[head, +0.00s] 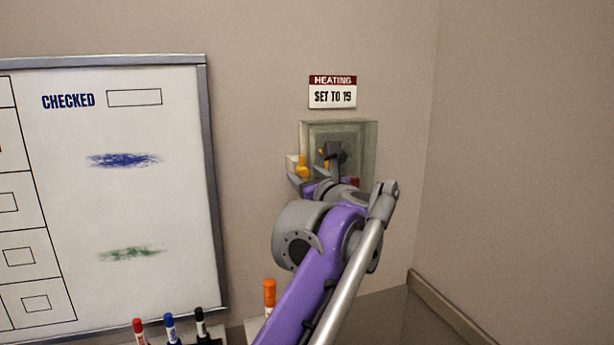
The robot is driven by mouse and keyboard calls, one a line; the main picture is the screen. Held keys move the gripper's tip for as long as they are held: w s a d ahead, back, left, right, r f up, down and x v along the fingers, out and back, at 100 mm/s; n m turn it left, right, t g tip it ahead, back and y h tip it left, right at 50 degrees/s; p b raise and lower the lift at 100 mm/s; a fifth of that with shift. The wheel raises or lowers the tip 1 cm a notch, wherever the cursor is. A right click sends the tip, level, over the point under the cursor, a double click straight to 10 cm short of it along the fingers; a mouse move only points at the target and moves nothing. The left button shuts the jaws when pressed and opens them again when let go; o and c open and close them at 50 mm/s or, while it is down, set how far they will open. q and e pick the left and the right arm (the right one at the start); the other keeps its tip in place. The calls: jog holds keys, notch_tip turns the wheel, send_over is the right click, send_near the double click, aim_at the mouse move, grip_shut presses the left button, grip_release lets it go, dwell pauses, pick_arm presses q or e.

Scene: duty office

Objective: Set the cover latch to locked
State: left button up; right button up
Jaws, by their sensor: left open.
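A clear, box-shaped cover (366,140) is on the wall below the heating sign. At its left edge is a latch with a pale base and a yellow-orange lever (303,168). My left gripper (307,179) is at the lower left of the cover, open, with its fingers just below and beside the latch. I cannot tell whether a finger touches the lever. A dark device shows through the cover, partly hidden by my gripper and arm. The latch's lower part is also partly hidden. My right gripper is not in view.
A sign reading "HEATING SET TO 19" (332,92) is above the cover. A framed whiteboard (150,210) is on the left, with red, blue and black markers (169,325) below it. The wall corner is at right.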

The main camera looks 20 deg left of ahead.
pick_arm(q)
jog(key=shift+c, duration=0.2)
grip_shut()
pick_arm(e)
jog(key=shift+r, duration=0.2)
pick_arm(q)
jog(key=m+p, duration=0.3)
jog(key=shift+r+m, duration=0.2)
jog(key=shift+m, duration=0.1)
jog(key=m+p, duration=0.2)
jog(key=m, duration=0.2)
jog(key=shift+m, duration=0.3)
jog(key=m+p, duration=0.1)
jog(key=m, duration=0.3)
jog(key=m+p, duration=0.1)
jog(key=m, duration=0.4)
jog(key=shift+f+m, duration=0.1)
jog(key=shift+m, duration=0.2)
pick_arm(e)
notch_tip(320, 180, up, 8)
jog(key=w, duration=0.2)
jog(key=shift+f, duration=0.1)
